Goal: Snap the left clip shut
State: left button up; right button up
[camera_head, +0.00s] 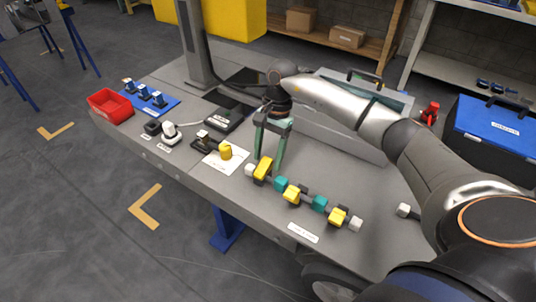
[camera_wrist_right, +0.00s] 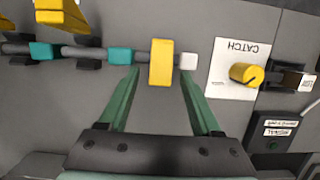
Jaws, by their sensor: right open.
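A dark rod with teal blocks and white end caps lies along the bench, carrying yellow clips. The left clip (camera_head: 263,169) is at the rod's end nearest the white CATCH card; in the right wrist view this yellow clip (camera_wrist_right: 160,62) lies across the rod beside a white end cap (camera_wrist_right: 188,61). I cannot tell how far it is open. The middle clip (camera_head: 292,194) and right clip (camera_head: 338,216) are farther along. My right gripper (camera_head: 271,165) is open above the left clip; in the wrist view its green fingers lie to either side, apart from it. My left gripper is out of view.
The CATCH card (camera_head: 213,161) with a yellow knob (camera_head: 225,150) lies close left of the rod. Beyond are a black device (camera_head: 224,117), a blue tray (camera_head: 157,106) and a red bin (camera_head: 110,105). A label (camera_head: 303,232) lies at the bench's front edge.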

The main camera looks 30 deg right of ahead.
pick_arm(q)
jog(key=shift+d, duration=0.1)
pick_arm(e)
jog(key=shift+r, duration=0.25)
pick_arm(q)
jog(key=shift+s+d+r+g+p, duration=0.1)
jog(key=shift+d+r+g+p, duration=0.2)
jog(key=shift+p, duration=0.45)
pick_arm(e)
jog(key=v, duration=1.2)
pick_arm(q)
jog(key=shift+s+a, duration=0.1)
